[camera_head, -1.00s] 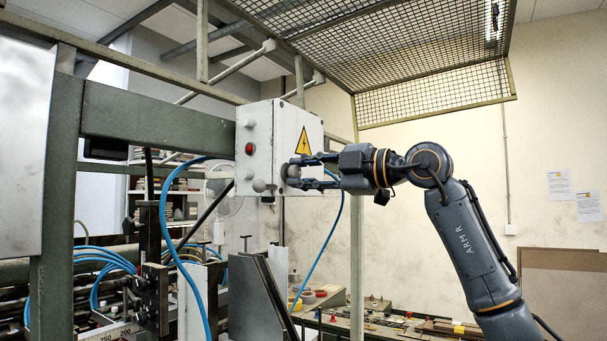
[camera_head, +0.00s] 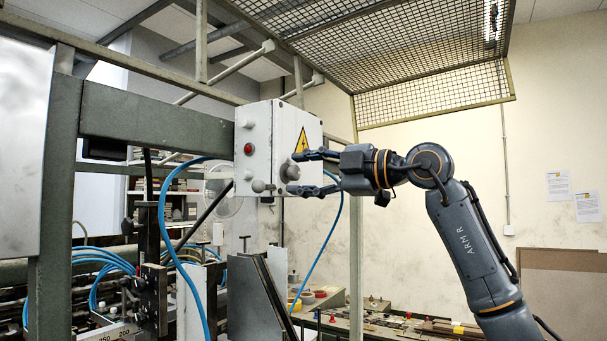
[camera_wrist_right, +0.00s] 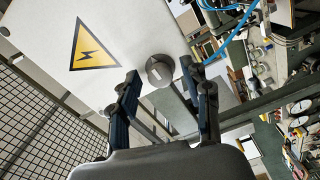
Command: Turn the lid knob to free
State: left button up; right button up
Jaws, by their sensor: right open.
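The lid knob (camera_head: 292,172) is a round grey knob on the right-hand face of a white electrical box (camera_head: 311,126). A yellow warning triangle (camera_head: 303,142) is above it. In the right wrist view the knob (camera_wrist_right: 160,71) shows a pale mark on its front. My right gripper (camera_head: 296,173) is open, one finger above the knob and one below. In the right wrist view its fingertips (camera_wrist_right: 159,75) stand either side of the knob with gaps visible. My left gripper is not in view.
The box's other face carries a red button (camera_head: 249,149) and small grey knobs. A blue hose (camera_head: 334,220) hangs below the box. A green-grey machine beam (camera_head: 150,120) runs to its left. A wire mesh guard (camera_head: 410,60) hangs above.

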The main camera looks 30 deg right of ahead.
jog(key=v, duration=1.1)
jog(key=shift+s+d, duration=0.25)
jog(key=shift+s, duration=0.05)
